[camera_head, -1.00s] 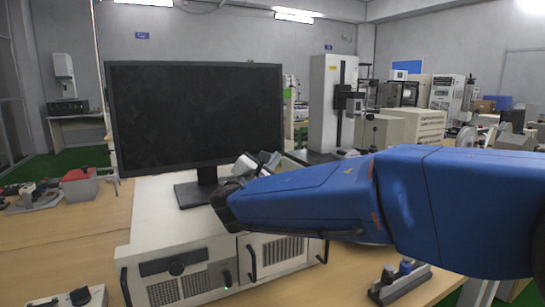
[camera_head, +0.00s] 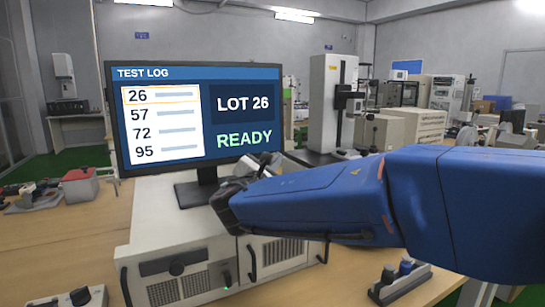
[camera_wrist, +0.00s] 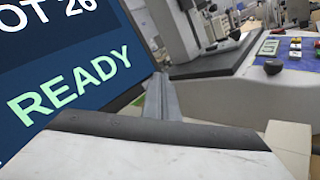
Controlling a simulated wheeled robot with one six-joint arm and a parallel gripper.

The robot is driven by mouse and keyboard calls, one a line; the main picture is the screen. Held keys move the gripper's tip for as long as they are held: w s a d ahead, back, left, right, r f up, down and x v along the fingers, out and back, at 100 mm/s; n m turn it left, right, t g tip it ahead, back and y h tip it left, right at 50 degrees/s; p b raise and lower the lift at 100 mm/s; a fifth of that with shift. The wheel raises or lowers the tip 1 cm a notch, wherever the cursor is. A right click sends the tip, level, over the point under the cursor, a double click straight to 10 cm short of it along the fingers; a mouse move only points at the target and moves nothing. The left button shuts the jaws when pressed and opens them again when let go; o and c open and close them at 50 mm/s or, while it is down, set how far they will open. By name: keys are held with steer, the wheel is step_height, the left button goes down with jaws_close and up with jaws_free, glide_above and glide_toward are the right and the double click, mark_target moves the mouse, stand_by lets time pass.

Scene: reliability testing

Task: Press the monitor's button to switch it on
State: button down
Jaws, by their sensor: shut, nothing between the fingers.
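The monitor (camera_head: 197,88) stands on a white equipment case (camera_head: 150,225). Its screen is lit and shows "TEST LOG", a list of numbers, "LOT 26" and "READY" in green. The lit screen (camera_wrist: 75,80) also fills the left of the wrist view, tilted. My gripper (camera_head: 248,166) is at the monitor's lower right corner, mostly hidden behind my blue arm. It is shut and empty. The monitor's button cannot be made out in either view, and I cannot tell whether my gripper touches the monitor.
The case has dark handles and a small green light (camera_head: 227,278) on its front. A red-topped box (camera_head: 80,187) stands on the wooden table at left. A small rack (camera_head: 400,280) is at front right. Lab machines (camera_head: 333,100) stand behind.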

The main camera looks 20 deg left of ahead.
steer(key=shift+s+d+r, duration=0.15)
steer(key=shift+s+d, duration=0.8)
steer(key=shift+d, duration=0.2)
steer(key=shift+s+d+r, duration=0.1)
steer(key=shift+s+d, duration=0.85)
steer(key=shift+d, duration=0.15)
